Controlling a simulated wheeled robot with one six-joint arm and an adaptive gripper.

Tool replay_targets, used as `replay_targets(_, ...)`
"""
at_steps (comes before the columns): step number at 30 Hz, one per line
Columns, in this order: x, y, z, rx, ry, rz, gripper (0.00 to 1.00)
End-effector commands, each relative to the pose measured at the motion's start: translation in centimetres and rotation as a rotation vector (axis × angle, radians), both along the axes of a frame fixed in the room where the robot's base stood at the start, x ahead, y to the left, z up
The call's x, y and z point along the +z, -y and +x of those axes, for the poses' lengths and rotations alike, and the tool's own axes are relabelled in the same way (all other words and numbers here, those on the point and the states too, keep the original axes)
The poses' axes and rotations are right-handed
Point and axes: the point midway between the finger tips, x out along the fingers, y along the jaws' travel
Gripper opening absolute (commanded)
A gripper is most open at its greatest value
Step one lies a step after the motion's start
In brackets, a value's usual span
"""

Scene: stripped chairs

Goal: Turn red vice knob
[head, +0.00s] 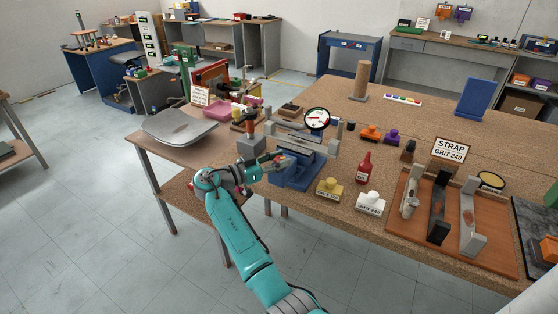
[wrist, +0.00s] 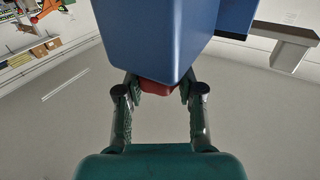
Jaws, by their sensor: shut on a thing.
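The blue vice (head: 293,177) stands at the near edge of the workbench. Its blue body (wrist: 155,35) fills the top middle of the wrist view. The red vice knob (wrist: 155,88) shows under the blue body, between my fingertips. My gripper (wrist: 159,92) is shut on the knob, one finger on each side; the fingertips are partly hidden by the blue body. In the head view my gripper (head: 272,163) reaches the vice from its left side, and the knob is too small there to make out clearly.
A yellow knob block (head: 327,188), a white one (head: 370,202) and a red bottle (head: 364,167) stand right of the vice. A hammer on a grey block (head: 250,145) stands behind my gripper. A dial gauge (head: 317,120) is behind the vice. Floor in front is clear.

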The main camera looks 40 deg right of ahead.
Motion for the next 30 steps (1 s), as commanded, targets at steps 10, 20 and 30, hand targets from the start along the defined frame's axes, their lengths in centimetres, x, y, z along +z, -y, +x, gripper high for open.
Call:
replay_targets(10, -0.23, -0.12, -0.06, -0.227, -0.005, 0.003, 0.02)
replay_targets(20, -0.37, -0.11, -0.21, -0.315, -0.005, 0.005, 0.02)
replay_targets(30, -0.48, -0.12, -0.26, -0.324, -0.007, 0.005, 0.02)
